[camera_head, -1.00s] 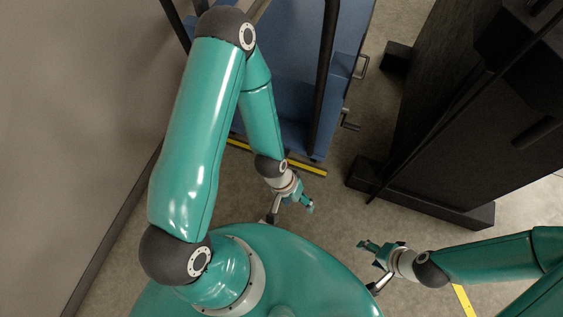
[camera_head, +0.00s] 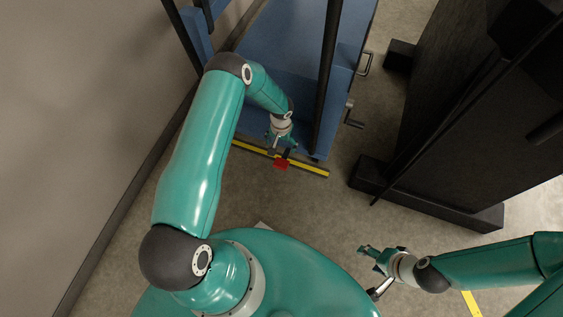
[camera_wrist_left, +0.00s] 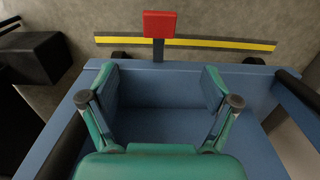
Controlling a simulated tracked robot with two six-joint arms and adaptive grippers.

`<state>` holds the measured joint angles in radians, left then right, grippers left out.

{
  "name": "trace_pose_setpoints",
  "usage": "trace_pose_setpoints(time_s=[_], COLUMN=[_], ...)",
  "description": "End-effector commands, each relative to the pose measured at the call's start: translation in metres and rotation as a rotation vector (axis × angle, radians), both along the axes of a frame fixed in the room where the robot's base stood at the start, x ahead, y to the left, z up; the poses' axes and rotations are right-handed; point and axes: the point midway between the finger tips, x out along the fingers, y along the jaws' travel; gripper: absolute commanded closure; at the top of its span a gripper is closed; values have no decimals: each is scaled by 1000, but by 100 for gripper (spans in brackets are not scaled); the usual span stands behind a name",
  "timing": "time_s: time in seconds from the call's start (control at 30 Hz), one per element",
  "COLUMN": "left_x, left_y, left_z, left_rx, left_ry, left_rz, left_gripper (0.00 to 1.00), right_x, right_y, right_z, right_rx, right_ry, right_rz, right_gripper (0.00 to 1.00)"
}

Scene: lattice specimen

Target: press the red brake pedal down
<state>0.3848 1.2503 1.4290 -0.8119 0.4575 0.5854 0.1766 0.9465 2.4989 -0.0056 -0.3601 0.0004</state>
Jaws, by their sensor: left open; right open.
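The red brake pedal (camera_head: 281,164) sticks out on a dark stem from the near end of the blue cart (camera_head: 300,95), over the yellow floor stripe. It also shows at the top of the left wrist view (camera_wrist_left: 160,24). My left gripper (camera_head: 281,142) is above the cart's near end, just beyond the pedal in the head view. In the left wrist view its two fingers (camera_wrist_left: 160,92) are spread wide with nothing between them. The pedal lies ahead of the fingers and looks apart from them. My right gripper (camera_head: 368,252) is open and empty at the lower right, away from the cart.
A yellow stripe with dark edges (camera_head: 312,171) lies on the floor by the cart's near end. Dark upright posts (camera_head: 327,75) rise from the cart. A large black structure (camera_head: 450,110) stands to the right. A grey wall (camera_head: 80,110) is on the left.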

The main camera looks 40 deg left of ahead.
Motion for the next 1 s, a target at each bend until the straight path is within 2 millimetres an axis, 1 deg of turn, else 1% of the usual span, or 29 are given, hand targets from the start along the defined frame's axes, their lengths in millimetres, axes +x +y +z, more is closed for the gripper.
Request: trace_pose_setpoints(time_s=[0.03,0.4,0.6,0.7,0.8,1.0], left_x=[-1,-1,-1,0,0,0], left_y=[-1,-1,-1,-1,-1,0], left_z=[-13,-93,-128,-138,-143,-145], left_rx=[-1,-3,-3,-2,-2,-3], left_ry=[2,-1,-1,-1,-1,-2], left_rz=[1,0,1,0,0,1], left_gripper=[12,12,12,12,12,12], right_x=[0,0,0,0,0,0], right_y=[0,0,0,0,0,0], right_z=[-4,-26,-37,-41,-43,-43], right_rx=[0,0,0,0,0,0], right_ry=[0,0,0,0,0,0], right_rz=[0,0,0,0,0,0], right_gripper=[40,40,40,40,40,40])
